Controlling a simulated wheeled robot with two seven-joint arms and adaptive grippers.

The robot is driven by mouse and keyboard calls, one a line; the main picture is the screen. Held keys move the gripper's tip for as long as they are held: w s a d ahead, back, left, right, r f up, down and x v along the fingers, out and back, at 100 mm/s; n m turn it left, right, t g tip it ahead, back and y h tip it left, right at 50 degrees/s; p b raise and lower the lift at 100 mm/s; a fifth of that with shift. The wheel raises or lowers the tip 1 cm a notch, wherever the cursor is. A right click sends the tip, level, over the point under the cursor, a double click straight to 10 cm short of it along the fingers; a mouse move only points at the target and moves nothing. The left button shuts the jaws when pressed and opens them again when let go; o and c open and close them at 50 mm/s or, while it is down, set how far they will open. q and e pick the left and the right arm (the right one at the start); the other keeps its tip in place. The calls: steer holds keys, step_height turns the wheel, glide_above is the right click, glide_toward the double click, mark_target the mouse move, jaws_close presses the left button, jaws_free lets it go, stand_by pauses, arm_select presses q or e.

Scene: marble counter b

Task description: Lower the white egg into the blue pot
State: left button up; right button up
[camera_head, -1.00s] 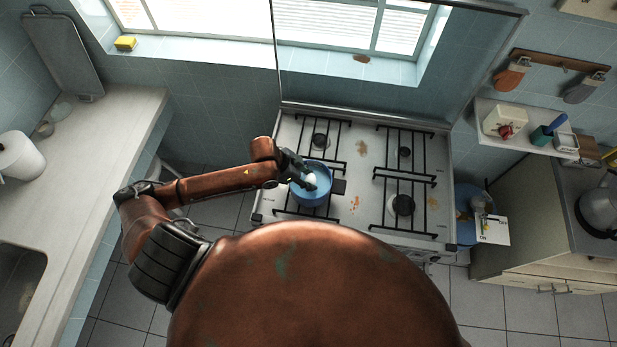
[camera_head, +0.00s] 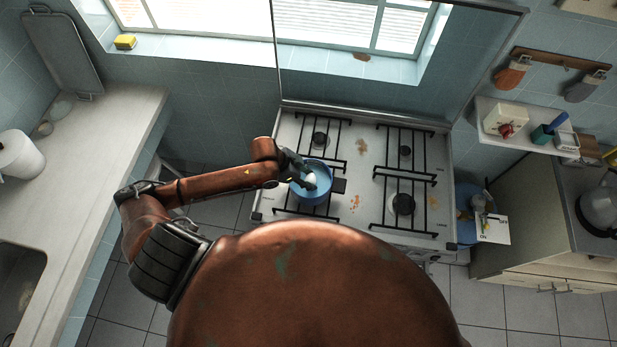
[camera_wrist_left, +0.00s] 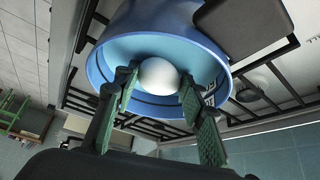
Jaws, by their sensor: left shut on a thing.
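The blue pot (camera_head: 322,198) stands on the front left burner of the stove, its dark handle pointing right. My left gripper (camera_head: 306,181) reaches over the pot's left side from above. It is shut on the white egg (camera_head: 310,180). In the left wrist view the egg (camera_wrist_left: 159,76) sits between the two green-padded fingers (camera_wrist_left: 160,95), in front of the pot's open mouth (camera_wrist_left: 100,65). I cannot tell exactly how deep the egg is within the pot. My right gripper is in neither view.
The white stove (camera_head: 361,185) has black grates (camera_head: 405,175) and stains; its other burners are empty. A counter (camera_head: 100,165) with a paper roll (camera_head: 20,156) is at left. A kettle (camera_head: 601,208) is at right.

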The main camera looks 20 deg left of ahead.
arm_select(q)
steer(key=shift+f+b, duration=0.8)
steer(key=shift+f, duration=1.3)
stand_by(0.8)
steer(key=o, duration=0.8)
steer(key=v, duration=1.2)
steer(key=shift+s, duration=0.1)
